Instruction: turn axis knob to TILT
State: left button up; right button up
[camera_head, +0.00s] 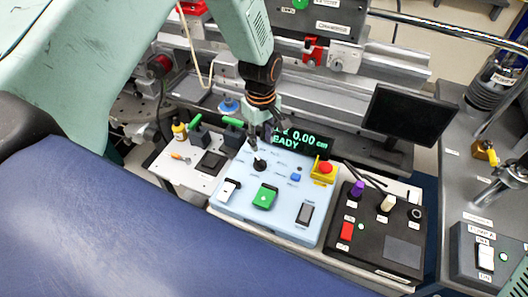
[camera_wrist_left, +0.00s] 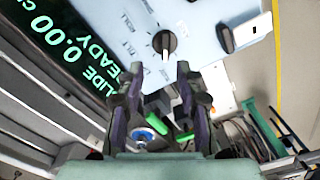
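The axis knob (camera_head: 260,163) is a small black rotary knob on the light blue control box, near its back left part. The display (camera_head: 300,138) reads SLIDE 0.00 cm, READY. My right gripper is not in view.
A dark monitor (camera_head: 407,115) rises behind that.

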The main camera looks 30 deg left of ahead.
aim_at(260, 160)
pick_arm(q)
jog(key=f, duration=0.1)
jog(key=s+f, duration=0.1)
jog(key=f, duration=0.2)
jog(key=shift+s+a+f, duration=0.15)
jog(key=shift+s, duration=0.15)
jog(key=f, duration=0.2)
jog(key=shift+w+f, duration=0.55)
jog(key=shift+f, duration=0.1)
jog(key=shift+s+r, duration=0.2)
jog(key=shift+s, duration=0.15)
jog(key=shift+s+r, duration=0.1)
jog(key=shift+c, duration=0.8)
jog(key=shift+w+f, duration=0.2)
jog(key=shift+w, duration=0.15)
jog(key=c, duration=0.5)
grip_shut()
